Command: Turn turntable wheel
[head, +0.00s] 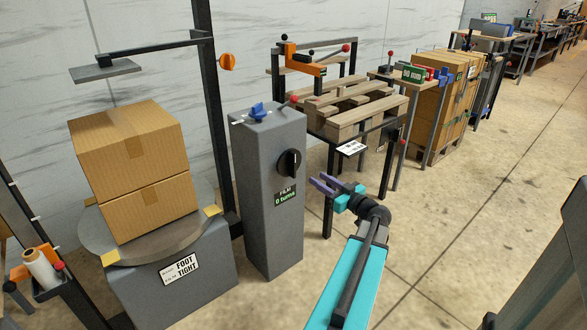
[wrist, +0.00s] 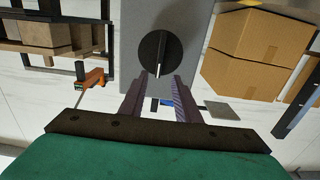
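A round black wheel with a raised ridge (head: 290,163) is on the front of a grey pedestal (head: 262,200), above a label reading "FILM 0 turns". In the wrist view the wheel (wrist: 152,53) is straight ahead of the fingertips. The round grey turntable (head: 160,247) at left carries two stacked cardboard boxes (head: 135,165). My gripper (head: 319,181) has purple fingers and is right of the wheel and slightly lower in the head view. In the wrist view my gripper (wrist: 159,78) is open and empty, its tips flanking the wheel's lower edge. I cannot tell whether they touch it.
A dark post (head: 217,130) stands between pedestal and boxes. A rack with wooden pallets (head: 350,104) is behind my gripper. Open concrete floor (head: 450,225) is at right.

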